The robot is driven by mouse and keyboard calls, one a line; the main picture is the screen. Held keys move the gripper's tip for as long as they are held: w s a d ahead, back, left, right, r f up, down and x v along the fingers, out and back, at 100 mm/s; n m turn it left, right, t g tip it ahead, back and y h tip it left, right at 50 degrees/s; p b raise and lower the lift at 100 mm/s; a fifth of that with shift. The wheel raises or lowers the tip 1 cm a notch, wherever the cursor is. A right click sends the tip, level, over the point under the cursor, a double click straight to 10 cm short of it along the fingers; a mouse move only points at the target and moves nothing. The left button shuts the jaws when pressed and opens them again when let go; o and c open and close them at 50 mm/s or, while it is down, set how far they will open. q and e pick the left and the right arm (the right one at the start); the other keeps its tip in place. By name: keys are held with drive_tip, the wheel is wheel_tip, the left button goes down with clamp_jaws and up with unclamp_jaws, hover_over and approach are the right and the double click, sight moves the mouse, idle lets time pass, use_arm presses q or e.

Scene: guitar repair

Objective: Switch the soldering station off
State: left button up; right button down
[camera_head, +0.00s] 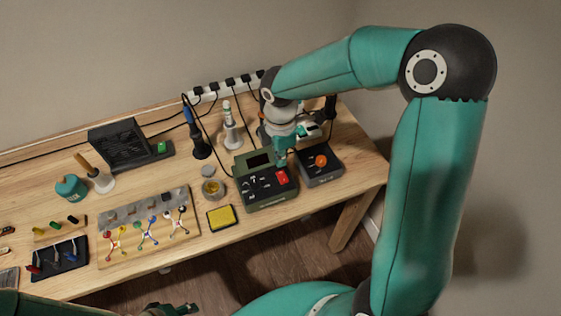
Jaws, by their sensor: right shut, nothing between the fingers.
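A dark green box with a small screen, several black controls and a red switch, which looks like the soldering station (257,190), stands near the bench's front edge. Its red switch (282,178) is on the right part of its top. My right gripper (281,164) is shut and empty, pointing down just behind the red switch; whether it touches the box cannot be seen. The switch's on or off position is too small to tell. My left gripper (172,308) shows only partly at the bottom edge, away from the bench top, and its jaws are unclear.
A grey box with an orange knob (320,161) stands close on the right. A blue-handled iron in a stand (200,147), a yellow sponge (221,217) and a small round tin (213,188) lie left. A power strip (222,89) with cables runs behind.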

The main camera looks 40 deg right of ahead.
wheel_tip(320, 180, up, 8)
drive_tip(key=w, duration=0.1)
drive_tip(key=shift+d+r, duration=0.15)
idle(0.5)
